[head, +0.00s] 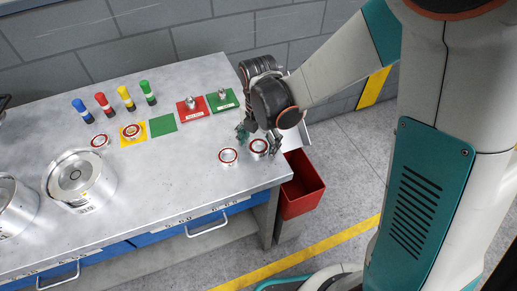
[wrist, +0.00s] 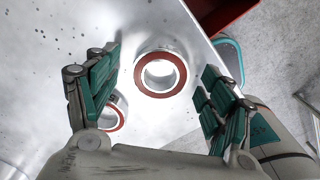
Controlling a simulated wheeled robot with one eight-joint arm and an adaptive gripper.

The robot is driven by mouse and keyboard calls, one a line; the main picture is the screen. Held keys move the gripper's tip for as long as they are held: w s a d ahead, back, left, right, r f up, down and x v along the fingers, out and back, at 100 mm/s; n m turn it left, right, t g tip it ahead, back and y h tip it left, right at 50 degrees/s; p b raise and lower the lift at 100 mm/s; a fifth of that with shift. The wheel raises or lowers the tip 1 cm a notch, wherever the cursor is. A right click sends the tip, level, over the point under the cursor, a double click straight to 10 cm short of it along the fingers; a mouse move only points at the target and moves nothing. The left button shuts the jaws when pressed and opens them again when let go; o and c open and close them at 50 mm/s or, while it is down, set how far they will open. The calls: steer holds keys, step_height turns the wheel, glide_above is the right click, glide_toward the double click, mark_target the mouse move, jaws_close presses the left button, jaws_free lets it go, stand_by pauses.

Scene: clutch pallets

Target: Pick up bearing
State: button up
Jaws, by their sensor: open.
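Two red-rimmed metal ring bearings lie near the right end of the grey metal table (head: 190,165). The right bearing (head: 259,146) is just below my gripper (head: 257,132) in the head view. The left bearing (head: 228,156) lies close beside it. In the wrist view the nearer-centred bearing (wrist: 160,73) shows between and beyond my open fingers (wrist: 160,95). The other bearing (wrist: 112,112) is partly hidden behind the left finger. My gripper holds nothing. More red-rimmed bearings show on the table, one (head: 100,141) on bare metal and one (head: 131,131) on a yellow square.
Red and green squares (head: 222,100) with small metal parts lie at the back. Several coloured markers (head: 126,98) stand at the back left. Large metal drums (head: 82,180) stand at the left. A red bin (head: 302,186) is beyond the table's right edge. The table's front middle is clear.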

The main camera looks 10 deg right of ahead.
steer(key=shift+c, duration=0.5)
steer(key=c, duration=1.2)
steer(key=shift+r, duration=0.1)
